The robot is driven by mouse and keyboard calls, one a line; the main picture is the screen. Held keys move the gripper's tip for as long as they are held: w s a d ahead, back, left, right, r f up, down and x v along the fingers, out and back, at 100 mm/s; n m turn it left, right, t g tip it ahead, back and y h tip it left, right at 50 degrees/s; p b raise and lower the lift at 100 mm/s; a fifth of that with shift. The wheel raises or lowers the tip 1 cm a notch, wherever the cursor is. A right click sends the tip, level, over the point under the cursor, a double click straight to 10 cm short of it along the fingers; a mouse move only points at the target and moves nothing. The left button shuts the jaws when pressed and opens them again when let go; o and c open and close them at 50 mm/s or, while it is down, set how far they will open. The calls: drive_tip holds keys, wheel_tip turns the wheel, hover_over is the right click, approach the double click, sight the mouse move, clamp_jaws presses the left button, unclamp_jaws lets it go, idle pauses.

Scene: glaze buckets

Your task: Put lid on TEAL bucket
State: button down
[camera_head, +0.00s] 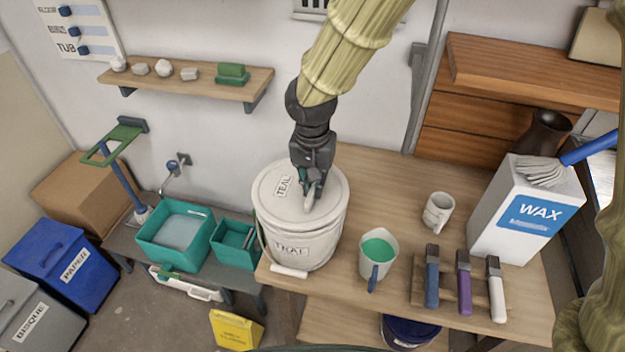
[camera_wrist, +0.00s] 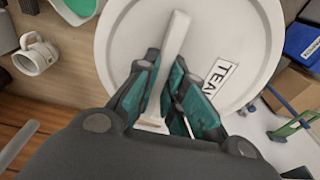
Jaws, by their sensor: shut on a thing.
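The white TEAL bucket (camera_head: 300,243) stands on the wooden table, with its name on a front label and a wire handle hanging at its front. A round white lid (camera_head: 268,203) labelled TEAL covers its top and looks level. In the wrist view the lid (camera_wrist: 245,40) fills the middle, with a raised white bar handle (camera_wrist: 176,40) across it. My gripper (camera_head: 312,196) is above the lid, pointing down, its teal fingers (camera_wrist: 168,95) shut on the bar handle. Whether the lid's rim is fully seated all round cannot be told.
Right of the bucket stand a pitcher of green glaze (camera_head: 378,250), a white mug (camera_head: 438,211), a brush rack (camera_head: 455,290) and a WAX box (camera_head: 525,215). A shelf (camera_head: 185,80) is on the wall behind.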

drive_tip(key=shift+f, duration=0.45)
idle(1.2)
drive_tip(key=c, duration=0.9)
unclamp_jaws()
drive_tip(key=shift+c, duration=0.2)
drive_tip(key=shift+r+p, duration=2.55)
drive_tip(key=shift+r, duration=0.95)
clamp_jaws()
